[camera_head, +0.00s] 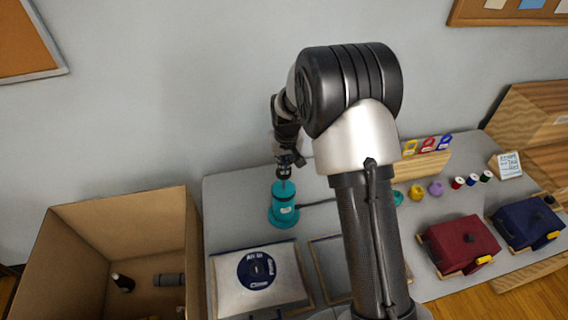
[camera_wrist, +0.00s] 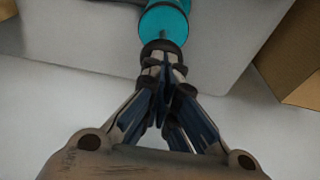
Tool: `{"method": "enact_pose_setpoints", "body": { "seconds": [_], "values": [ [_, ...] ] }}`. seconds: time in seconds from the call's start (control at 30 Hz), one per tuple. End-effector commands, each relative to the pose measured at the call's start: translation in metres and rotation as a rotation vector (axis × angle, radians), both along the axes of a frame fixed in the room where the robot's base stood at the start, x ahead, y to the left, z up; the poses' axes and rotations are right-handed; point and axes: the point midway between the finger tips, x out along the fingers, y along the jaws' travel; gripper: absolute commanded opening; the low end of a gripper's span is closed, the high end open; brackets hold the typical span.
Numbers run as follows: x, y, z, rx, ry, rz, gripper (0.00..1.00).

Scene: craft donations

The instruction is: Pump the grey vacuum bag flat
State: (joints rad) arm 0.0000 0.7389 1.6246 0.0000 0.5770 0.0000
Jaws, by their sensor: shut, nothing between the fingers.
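The teal pump (camera_head: 284,208) stands upright on the table near its back left, with a dark hose running right from it. My gripper (camera_head: 284,174) is shut and empty, pointing down at the top of the pump's rod. In the wrist view my closed fingertips (camera_wrist: 162,52) are in front of the teal pump (camera_wrist: 176,22); I cannot tell whether they touch the rod. The pale grey bag (camera_head: 228,293), with a dark blue round disc (camera_head: 257,270) on it, lies at the front left of the table. Its lower edge is cut off.
An open cardboard box (camera_head: 75,250) with small dark items stands left of the table (camera_head: 232,195). A red bag (camera_head: 462,243) and a navy bag (camera_head: 527,222) lie at the right. Several spools and a wooden tag holder stand behind them. My arm hides the table's middle.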

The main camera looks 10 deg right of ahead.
Motion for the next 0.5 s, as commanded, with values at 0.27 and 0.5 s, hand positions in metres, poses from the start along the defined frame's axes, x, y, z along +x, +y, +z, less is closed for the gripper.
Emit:
{"method": "enact_pose_setpoints", "body": {
  "seconds": [0.27, 0.5],
  "values": [
    [-0.001, 0.0, -0.026, 0.0, 0.004, 0.0, 0.0],
    [-0.002, 0.0, -0.044, 0.0, 0.005, 0.0, 0.0]
  ]
}}
